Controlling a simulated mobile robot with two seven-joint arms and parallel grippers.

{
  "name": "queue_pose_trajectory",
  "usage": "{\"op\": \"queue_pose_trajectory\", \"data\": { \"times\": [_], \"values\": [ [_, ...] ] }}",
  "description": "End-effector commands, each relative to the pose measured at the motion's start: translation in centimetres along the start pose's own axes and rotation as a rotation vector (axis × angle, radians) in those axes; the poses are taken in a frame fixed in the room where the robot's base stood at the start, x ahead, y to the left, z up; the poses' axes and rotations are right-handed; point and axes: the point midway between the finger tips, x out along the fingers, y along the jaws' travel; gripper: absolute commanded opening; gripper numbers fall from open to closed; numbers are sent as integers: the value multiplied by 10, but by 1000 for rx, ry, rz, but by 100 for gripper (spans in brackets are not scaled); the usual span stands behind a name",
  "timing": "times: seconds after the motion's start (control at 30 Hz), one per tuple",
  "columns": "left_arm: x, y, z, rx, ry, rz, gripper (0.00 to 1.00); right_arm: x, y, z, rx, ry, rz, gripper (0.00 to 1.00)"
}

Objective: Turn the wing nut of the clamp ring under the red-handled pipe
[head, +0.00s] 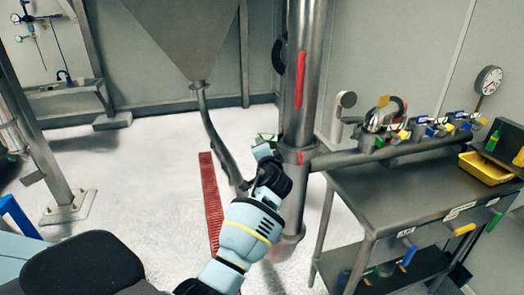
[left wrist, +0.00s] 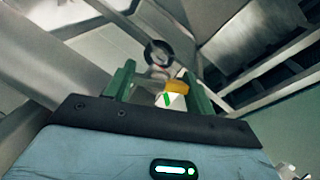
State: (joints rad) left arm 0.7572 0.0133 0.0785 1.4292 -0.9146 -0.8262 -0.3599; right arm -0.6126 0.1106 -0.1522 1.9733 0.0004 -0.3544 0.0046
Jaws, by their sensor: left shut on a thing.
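The upright steel pipe (head: 308,35) has a long red handle (head: 299,80) on its front. The clamp ring (head: 310,153) circles the pipe below the handle, with a small red mark on it. My left gripper (head: 267,142) is at the pipe's left side at ring height and covers the wing nut in the head view. In the left wrist view, its green fingers (left wrist: 160,80) stand on both sides of a small yellow and white piece with a green stripe. The gripper is shut on what seems to be the wing nut; its outline is unclear. My right gripper is not in view.
A steel hopper (head: 190,30) with a bent outlet pipe hangs left of the upright pipe. A metal table (head: 400,200) stands close on the right, with a yellow tray (head: 485,170) and several valves near it. A red floor grate (head: 209,200) lies left of my arm.

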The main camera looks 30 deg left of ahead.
Motion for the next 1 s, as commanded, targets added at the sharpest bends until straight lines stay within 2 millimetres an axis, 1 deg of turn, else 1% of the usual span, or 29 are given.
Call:
{"op": "queue_pose_trajectory", "data": {
  "times": [0.03, 0.1, 0.4, 0.63, 1.0],
  "values": [
    [-1, -4, -2, -39, 1, 14, 32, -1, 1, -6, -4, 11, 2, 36],
    [-1, -4, -2, -87, 1, 34, 32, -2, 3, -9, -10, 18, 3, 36],
    [-1, -2, -1, -236, 2, 96, 32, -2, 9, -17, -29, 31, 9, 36],
    [0, -1, -1, -282, 1, 116, 32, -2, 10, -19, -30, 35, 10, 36],
    [0, 0, 0, -290, 1, 120, 32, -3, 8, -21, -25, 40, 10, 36]
  ]
}}
